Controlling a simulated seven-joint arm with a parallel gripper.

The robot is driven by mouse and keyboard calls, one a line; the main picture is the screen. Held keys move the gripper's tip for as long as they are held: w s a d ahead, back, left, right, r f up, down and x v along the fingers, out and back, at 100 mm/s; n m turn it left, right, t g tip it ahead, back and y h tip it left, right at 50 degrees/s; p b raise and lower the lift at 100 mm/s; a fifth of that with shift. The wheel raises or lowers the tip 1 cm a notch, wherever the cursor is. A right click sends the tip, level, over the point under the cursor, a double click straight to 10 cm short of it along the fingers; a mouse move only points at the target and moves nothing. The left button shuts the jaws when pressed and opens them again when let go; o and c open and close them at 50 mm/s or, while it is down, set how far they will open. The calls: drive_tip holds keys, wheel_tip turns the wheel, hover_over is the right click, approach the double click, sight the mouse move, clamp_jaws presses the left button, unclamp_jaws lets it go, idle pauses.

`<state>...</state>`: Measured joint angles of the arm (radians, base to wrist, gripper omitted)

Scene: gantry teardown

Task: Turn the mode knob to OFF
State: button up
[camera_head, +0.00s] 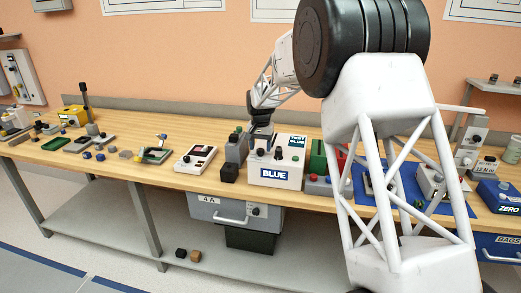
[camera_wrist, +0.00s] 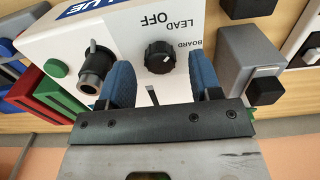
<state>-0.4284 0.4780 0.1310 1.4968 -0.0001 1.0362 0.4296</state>
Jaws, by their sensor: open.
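The mode knob (camera_wrist: 159,57) is a round black ribbed knob with a white mark on a white box (camera_wrist: 55,35). The words OFF, LEAD and BOARD are printed around it. The mark appears turned towards the BOARD side, away from OFF. In the head view the white box (camera_head: 262,180) carries a BLUE label and stands on the bench. My gripper (camera_wrist: 161,68) is open, with its blue fingers on either side of the knob and visible gaps. In the head view my gripper (camera_head: 262,135) is over the left part of the box.
A black socket-like part (camera_wrist: 95,68) sits beside one finger. A grey block with a black end (camera_wrist: 255,65) stands on the other side. Green (camera_wrist: 57,95) and red parts lie beyond the socket. The wooden bench (camera_head: 170,135) holds several other devices.

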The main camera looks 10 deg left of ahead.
drive_tip(key=shift+f, duration=0.8)
drive_tip(key=c, duration=0.9)
drive_tip(key=shift+c, duration=0.2)
drive_tip(key=shift+n, duration=0.5)
drive_tip(key=n, duration=0.3)
drive_tip(key=shift+n, duration=2.5)
